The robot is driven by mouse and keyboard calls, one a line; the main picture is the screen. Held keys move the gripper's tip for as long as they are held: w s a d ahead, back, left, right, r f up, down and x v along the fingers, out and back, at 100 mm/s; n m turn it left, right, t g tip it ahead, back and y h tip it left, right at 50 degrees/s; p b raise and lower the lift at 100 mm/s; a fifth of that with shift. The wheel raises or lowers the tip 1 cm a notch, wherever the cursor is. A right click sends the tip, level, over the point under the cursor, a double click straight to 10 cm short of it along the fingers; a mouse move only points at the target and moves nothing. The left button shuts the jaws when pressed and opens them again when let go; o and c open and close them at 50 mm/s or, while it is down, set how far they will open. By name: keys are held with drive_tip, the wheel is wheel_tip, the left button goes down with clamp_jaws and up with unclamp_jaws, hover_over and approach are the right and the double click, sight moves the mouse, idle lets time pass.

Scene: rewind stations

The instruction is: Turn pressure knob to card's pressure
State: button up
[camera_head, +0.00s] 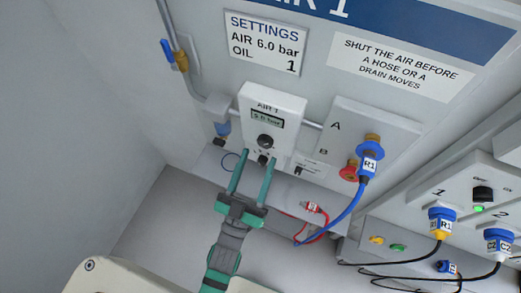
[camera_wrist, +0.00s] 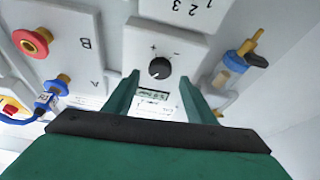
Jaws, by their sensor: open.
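The settings card (camera_head: 265,43) on the wall reads AIR 6.0 bar, OIL 1. The white AIR 1 unit (camera_head: 290,105) has a small display (camera_head: 267,120) that seems to read 5.0 bar. Below the display is the black pressure knob (camera_head: 265,141). The knob also shows in the wrist view (camera_wrist: 160,68), with plus and minus marks and a white pointer line. My gripper (camera_head: 257,158) is open, its teal fingers pointing at the unit. In the wrist view my gripper (camera_wrist: 158,80) has its fingertips on either side of the knob's line, apart from it.
Right of the unit, a plate (camera_head: 335,125) carries ports A and B; a blue hose (camera_head: 352,208) labelled R1 is on A. A valve with blue handle (camera_head: 168,52) is on the left pipe.

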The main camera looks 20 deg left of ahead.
sight(264, 145)
drive_tip(key=shift+x, duration=1.75)
drive_tip(key=c, duration=1)
drive_tip(key=shift+c, duration=0.2)
drive_tip(key=shift+m, duration=0.3)
drive_tip(key=m+h, duration=0.1)
drive_tip(key=m, duration=0.2)
drive_tip(key=m+h, duration=0.2)
drive_tip(key=shift+a+m+h, duration=0.1)
drive_tip(key=shift+m+h, duration=0.2)
drive_tip(key=shift+m, duration=0.1)
drive_tip(key=shift+a+m+g+h, duration=0.1)
drive_tip(key=shift+m+g+h, duration=0.25)
drive_tip(key=shift+m, duration=0.7)
drive_tip(key=shift+m+g+h, duration=0.25)
drive_tip(key=shift+m+h, duration=0.2)
drive_tip(key=shift+m, duration=0.6)
